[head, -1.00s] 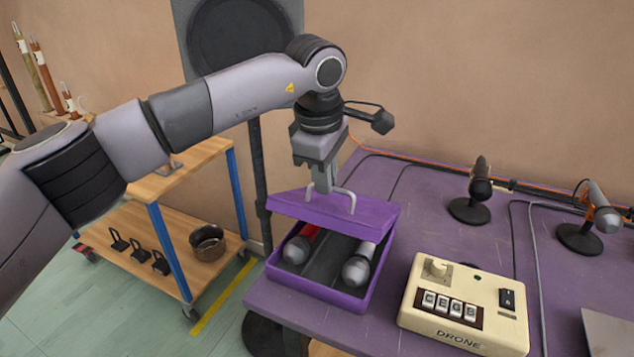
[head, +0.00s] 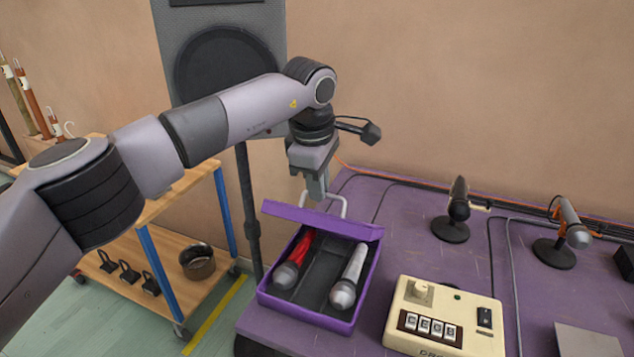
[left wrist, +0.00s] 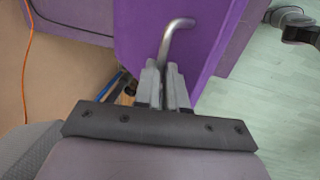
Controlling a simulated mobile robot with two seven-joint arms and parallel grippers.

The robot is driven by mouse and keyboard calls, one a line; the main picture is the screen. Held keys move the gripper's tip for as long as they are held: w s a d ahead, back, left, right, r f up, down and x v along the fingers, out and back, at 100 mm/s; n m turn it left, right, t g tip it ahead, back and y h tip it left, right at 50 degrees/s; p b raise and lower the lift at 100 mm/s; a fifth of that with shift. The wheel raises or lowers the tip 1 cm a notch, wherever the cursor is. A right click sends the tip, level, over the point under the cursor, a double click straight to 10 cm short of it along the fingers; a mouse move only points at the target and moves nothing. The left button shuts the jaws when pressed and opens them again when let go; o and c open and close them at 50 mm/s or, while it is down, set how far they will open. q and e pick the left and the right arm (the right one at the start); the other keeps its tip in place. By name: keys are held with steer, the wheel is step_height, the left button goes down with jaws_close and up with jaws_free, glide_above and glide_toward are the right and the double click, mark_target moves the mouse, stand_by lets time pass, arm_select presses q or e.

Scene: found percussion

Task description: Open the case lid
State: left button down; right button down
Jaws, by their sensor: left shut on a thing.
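The purple case (head: 310,318) sits on the purple table with its lid (head: 322,220) raised and tilted up at the back edge. Inside its dark interior lie a red and silver microphone (head: 296,258) on the left and a silver microphone (head: 349,276) on the right. My left gripper (head: 318,194) is above the rear of the case, shut on the pale metal handle (head: 342,203) of the lid. In the left wrist view the fingers (left wrist: 164,84) close at the curved handle (left wrist: 176,32), with the purple lid (left wrist: 207,35) behind. My right gripper is not in view.
A cream drone box (head: 445,317) stands right of the case. Microphones on stands (head: 458,211) (head: 569,226) and cables are at the table's back. A speaker (head: 224,55) stands behind my arm. A wooden cart (head: 172,260) with a pot (head: 197,262) is at left.

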arm_select(q)
steer(key=shift+f, duration=0.5)
steer(key=c, duration=1.3)
jaws_free()
steer(key=shift+w, duration=0.15)
steer(key=shift+o, duration=0.5)
steer(key=shift+w+d+f, duration=0.1)
steer(key=shift+w+f, duration=0.05)
steer(key=shift+w, duration=0.1)
steer(key=v, duration=0.7)
steer(key=shift+s+r+b, duration=0.2)
steer(key=shift+r+b, duration=0.05)
steer(key=shift+b, duration=0.15)
